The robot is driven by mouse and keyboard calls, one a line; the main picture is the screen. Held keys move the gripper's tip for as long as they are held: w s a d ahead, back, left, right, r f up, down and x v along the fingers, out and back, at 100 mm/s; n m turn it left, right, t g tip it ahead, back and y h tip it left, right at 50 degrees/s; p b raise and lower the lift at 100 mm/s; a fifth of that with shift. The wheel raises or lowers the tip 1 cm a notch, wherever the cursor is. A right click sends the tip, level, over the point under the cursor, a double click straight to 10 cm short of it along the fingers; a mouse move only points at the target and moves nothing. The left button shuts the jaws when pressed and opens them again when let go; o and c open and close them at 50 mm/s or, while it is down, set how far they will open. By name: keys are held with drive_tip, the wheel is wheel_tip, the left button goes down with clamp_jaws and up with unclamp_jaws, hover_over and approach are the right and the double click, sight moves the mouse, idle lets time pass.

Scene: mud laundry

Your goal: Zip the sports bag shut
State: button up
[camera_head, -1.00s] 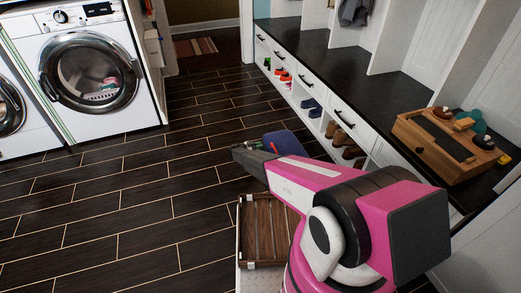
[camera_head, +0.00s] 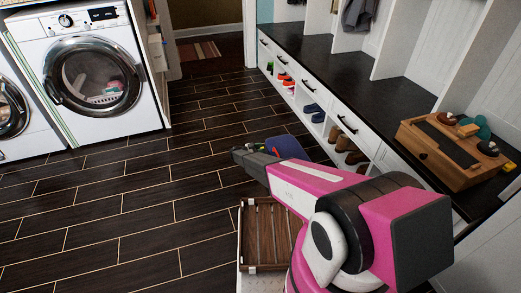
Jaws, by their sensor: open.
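My gripper (camera_head: 240,156) is at the end of my pink arm, in the middle of the head view, over the dark floor. It is open, and no object shows between its fingers. A dark blue rounded thing (camera_head: 287,147) shows just behind and to the right of it. It may be the sports bag, but the arm hides much of it. I cannot make out a zip or its pull, or whether the gripper touches the blue thing.
A long white bench (camera_head: 380,93) with a dark top and shoe cubbies runs along the right. A wooden case (camera_head: 452,150) sits on it. A brown slatted wooden piece (camera_head: 264,238) is below my arm. A washer (camera_head: 92,80) stands at the left. The floor between is clear.

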drive_tip(key=v, duration=1)
drive_tip(key=shift+a, duration=0.25)
drive_tip(key=s+d+r+n+g+y, duration=0.6)
drive_tip(key=s+d+r+y, duration=0.1)
drive_tip(key=s+d+r, duration=1.3)
drive_tip(key=s+d+r+n+y, duration=0.2)
drive_tip(key=s+r+n+y, duration=0.2)
drive_tip(key=s+r, duration=0.6)
drive_tip(key=s+d+r+n+t+y, duration=0.1)
drive_tip(key=s+r+n+y, duration=0.3)
drive_tip(key=s+r, duration=0.7)
drive_tip(key=shift+s+d+n+y, duration=0.4)
drive_tip(key=shift+d+y, duration=0.3)
drive_tip(key=shift+y, duration=0.4)
